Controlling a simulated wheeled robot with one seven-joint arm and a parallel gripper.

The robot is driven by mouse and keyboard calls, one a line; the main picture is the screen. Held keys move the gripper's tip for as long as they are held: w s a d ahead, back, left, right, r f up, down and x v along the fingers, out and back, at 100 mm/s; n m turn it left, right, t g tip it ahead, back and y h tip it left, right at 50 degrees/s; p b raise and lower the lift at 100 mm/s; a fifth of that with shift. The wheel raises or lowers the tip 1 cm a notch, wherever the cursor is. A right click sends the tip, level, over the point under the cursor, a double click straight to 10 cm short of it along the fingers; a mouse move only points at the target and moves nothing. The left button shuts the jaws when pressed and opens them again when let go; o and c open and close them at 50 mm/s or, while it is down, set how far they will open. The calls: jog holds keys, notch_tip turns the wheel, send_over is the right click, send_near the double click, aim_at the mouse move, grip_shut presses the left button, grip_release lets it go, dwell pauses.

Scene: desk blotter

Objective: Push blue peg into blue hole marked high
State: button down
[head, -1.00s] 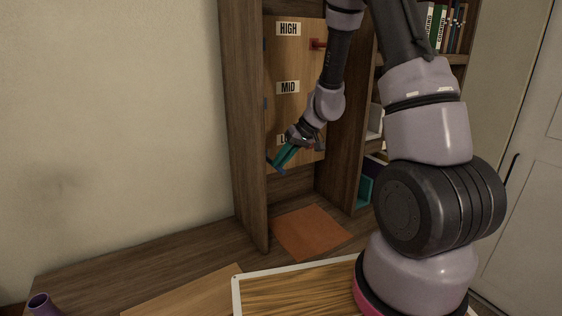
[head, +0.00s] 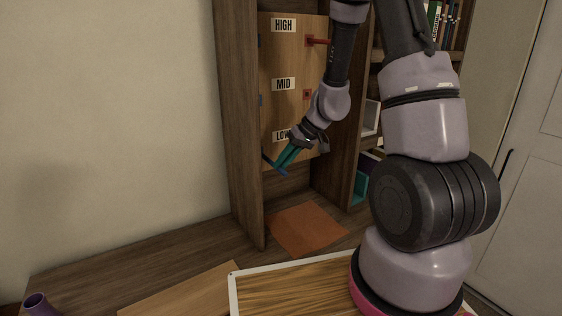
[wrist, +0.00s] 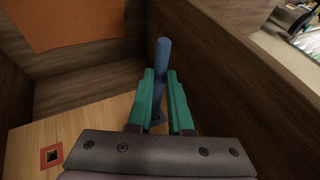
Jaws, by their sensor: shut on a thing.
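The blue peg (wrist: 163,62) is between the teal fingers of my gripper (wrist: 162,85), which is shut on it. The wooden board (head: 284,60) carries HIGH, MID and LOW labels. The blue hole marked high (head: 261,42) shows as a thin blue strip at the board's left edge, partly hidden by the cabinet side.
A red peg (head: 318,41) sticks out of the board near HIGH. A red-edged hole (head: 307,94) beside MID is empty. The cabinet's left wall (head: 238,130) stands close to the board's left edge. An orange mat (head: 306,229) lies below.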

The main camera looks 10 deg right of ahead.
aim_at(286, 175)
jog(key=shift+s+d, duration=0.25)
jog(key=shift+s, duration=0.5)
jog(key=shift+s+d, duration=0.25)
jog(key=shift+s, duration=0.55)
jog(key=shift+s+d, duration=0.25)
jog(key=shift+s, duration=0.5)
